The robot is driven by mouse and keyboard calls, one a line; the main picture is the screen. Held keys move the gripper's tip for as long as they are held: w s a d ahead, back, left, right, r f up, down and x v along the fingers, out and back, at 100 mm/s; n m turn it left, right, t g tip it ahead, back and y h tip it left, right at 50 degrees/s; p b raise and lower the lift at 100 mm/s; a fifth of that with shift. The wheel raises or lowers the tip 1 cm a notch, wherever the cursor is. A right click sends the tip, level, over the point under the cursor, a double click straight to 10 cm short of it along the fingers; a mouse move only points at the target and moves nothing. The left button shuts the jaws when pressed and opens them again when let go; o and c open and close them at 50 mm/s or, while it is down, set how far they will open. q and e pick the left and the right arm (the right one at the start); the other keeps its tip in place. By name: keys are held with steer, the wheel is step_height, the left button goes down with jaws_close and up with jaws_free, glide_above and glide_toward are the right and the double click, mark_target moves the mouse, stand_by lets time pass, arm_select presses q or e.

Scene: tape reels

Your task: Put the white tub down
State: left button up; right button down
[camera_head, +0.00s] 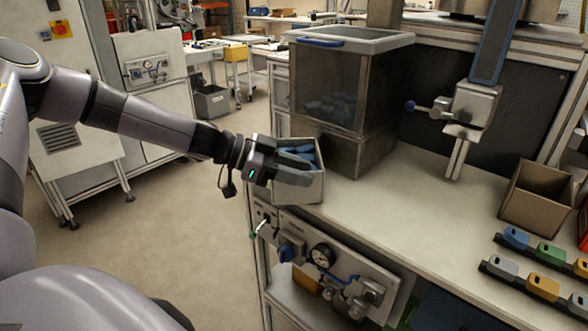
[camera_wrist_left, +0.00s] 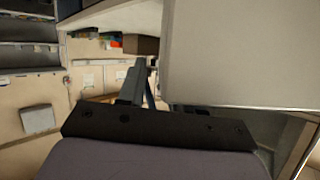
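The white tub (camera_head: 311,190), an open box with blue pieces (camera_head: 303,152) inside, is at the left end of the workbench, in front of the clear-walled bin. It looks upright; I cannot tell whether its base touches the bench. My left gripper (camera_head: 300,172) reaches in from the left at the tub's rim and appears closed on its wall. In the left wrist view, one finger (camera_wrist_left: 134,82) shows beside a large pale surface, probably the tub's side; the other finger is mostly hidden. My right gripper is not in view.
The clear-walled bin (camera_head: 345,85) with a blue handle stands just behind the tub. The bench top (camera_head: 410,205) is bare to the right, up to a brown open box (camera_head: 540,197) and rows of coloured blocks (camera_head: 540,285). A gauge panel (camera_head: 325,262) is below the front edge.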

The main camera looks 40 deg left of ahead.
arm_select(q)
steer(key=shift+a+r, duration=0.1)
steer(key=p+v, duration=0.4)
steer(key=v, duration=0.8)
steer(key=s+d+f+n+t+y, duration=0.15)
steer(key=d+f, duration=0.25)
steer(key=f, duration=0.6)
steer(key=s+d+f+n+t+y, duration=0.1)
steer(key=s+d+f+n+t, duration=0.2)
steer(key=f, duration=0.6)
steer(key=s+d+f+n+g+y, duration=0.3)
steer(key=s+d+f, duration=0.6)
steer(key=d+f, duration=0.3)
steer(key=shift+d+f+n+y, duration=0.4)
steer(key=shift+d+n+y, duration=0.15)
steer(key=shift+d+y, duration=0.8)
steer(key=shift+s+d, duration=0.1)
